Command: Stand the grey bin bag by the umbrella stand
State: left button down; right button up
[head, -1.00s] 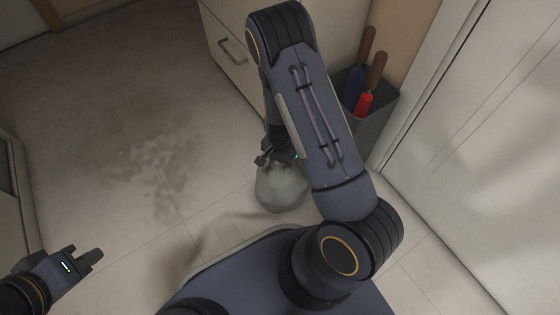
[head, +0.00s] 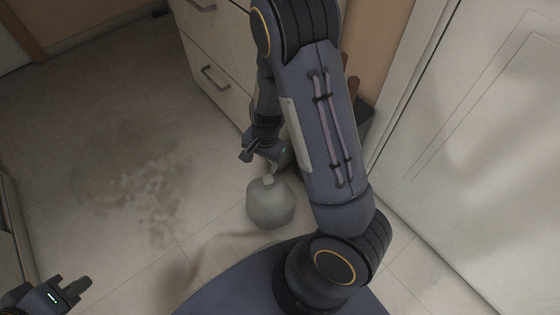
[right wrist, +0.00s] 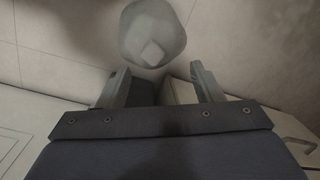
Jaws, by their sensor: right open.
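The grey bin bag (head: 270,205) stands upright on the floor, its tied top facing up. My right gripper (head: 246,155) is open and empty, above and behind the bag in the head view, apart from it. In the right wrist view the bag (right wrist: 152,35) lies beyond the two spread fingertips (right wrist: 158,78). The umbrella stand (head: 366,122) is a dark bin to the right of the bag, mostly hidden behind my right arm. My left gripper (head: 77,288) is at the lower left, far from the bag; its finger gap is unclear.
A pale drawer cabinet (head: 215,60) stands behind the bag. A white door or panel (head: 470,110) is at the right. A dark stain or patch (head: 140,185) marks the open floor at the left.

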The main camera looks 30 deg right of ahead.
jog(key=s+a+r+n+t+y, duration=0.25)
jog(key=s+r, duration=0.25)
jog(key=r, duration=0.6)
jog(key=s+a+r+n+t+y, duration=0.1)
jog(key=s+r+n, duration=0.35)
jog(key=r, duration=0.55)
jog(key=s+r+n+t, duration=0.1)
jog(key=s+r+n, duration=0.2)
jog(key=s, duration=0.4)
jog(key=shift+d+t+h, duration=0.35)
jog(key=shift+d+h, duration=0.05)
jog(key=shift+h, duration=0.05)
jog(key=shift+r, duration=0.2)
